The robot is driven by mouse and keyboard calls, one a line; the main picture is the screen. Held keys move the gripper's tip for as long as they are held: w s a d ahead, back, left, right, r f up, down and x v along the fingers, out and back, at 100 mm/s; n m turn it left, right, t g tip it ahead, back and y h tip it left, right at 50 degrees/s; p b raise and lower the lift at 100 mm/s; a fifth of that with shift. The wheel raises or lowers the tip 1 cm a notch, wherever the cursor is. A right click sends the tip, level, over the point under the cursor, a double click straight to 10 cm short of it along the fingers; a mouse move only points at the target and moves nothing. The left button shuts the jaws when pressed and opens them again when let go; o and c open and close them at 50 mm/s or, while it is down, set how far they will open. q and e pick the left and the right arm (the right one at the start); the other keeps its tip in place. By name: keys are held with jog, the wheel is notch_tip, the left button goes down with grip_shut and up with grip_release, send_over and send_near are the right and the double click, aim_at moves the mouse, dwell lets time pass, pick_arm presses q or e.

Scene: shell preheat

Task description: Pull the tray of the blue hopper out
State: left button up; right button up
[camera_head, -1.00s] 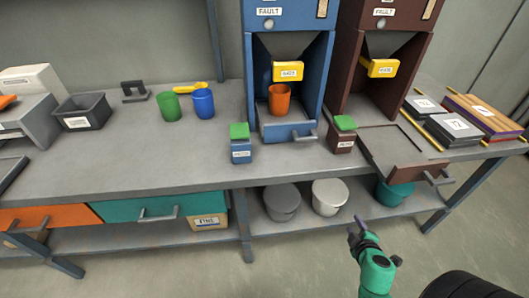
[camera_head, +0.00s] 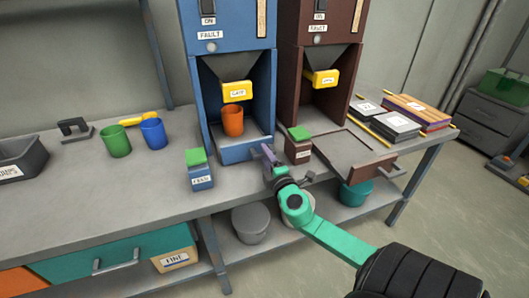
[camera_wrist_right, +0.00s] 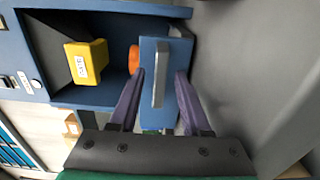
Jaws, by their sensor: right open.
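The blue hopper (camera_head: 232,55) stands at the back of the bench. Its blue tray (camera_head: 238,153) sits at the bottom of its bay, with an orange cup (camera_head: 232,121) above it, under the yellow gate (camera_head: 237,91). My right gripper (camera_head: 268,154) is at the right part of the tray's front and hides the handle in the head view. In the right wrist view, the grey tray handle (camera_wrist_right: 159,75) lies between the open purple fingers (camera_wrist_right: 160,84), with a gap on each side. My left gripper is out of view.
A blue box with a green lid (camera_head: 199,168) stands left of the tray. A brown one (camera_head: 298,145) stands close right of my gripper. The brown hopper's tray (camera_head: 345,152) is out, right. Green (camera_head: 115,140) and blue (camera_head: 153,132) cups stand left.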

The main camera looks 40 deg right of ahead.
jog(key=shift+w+d, duration=0.15)
jog(key=shift+w, duration=0.3)
jog(key=shift+c, duration=0.3)
grip_shut()
dwell(0.9)
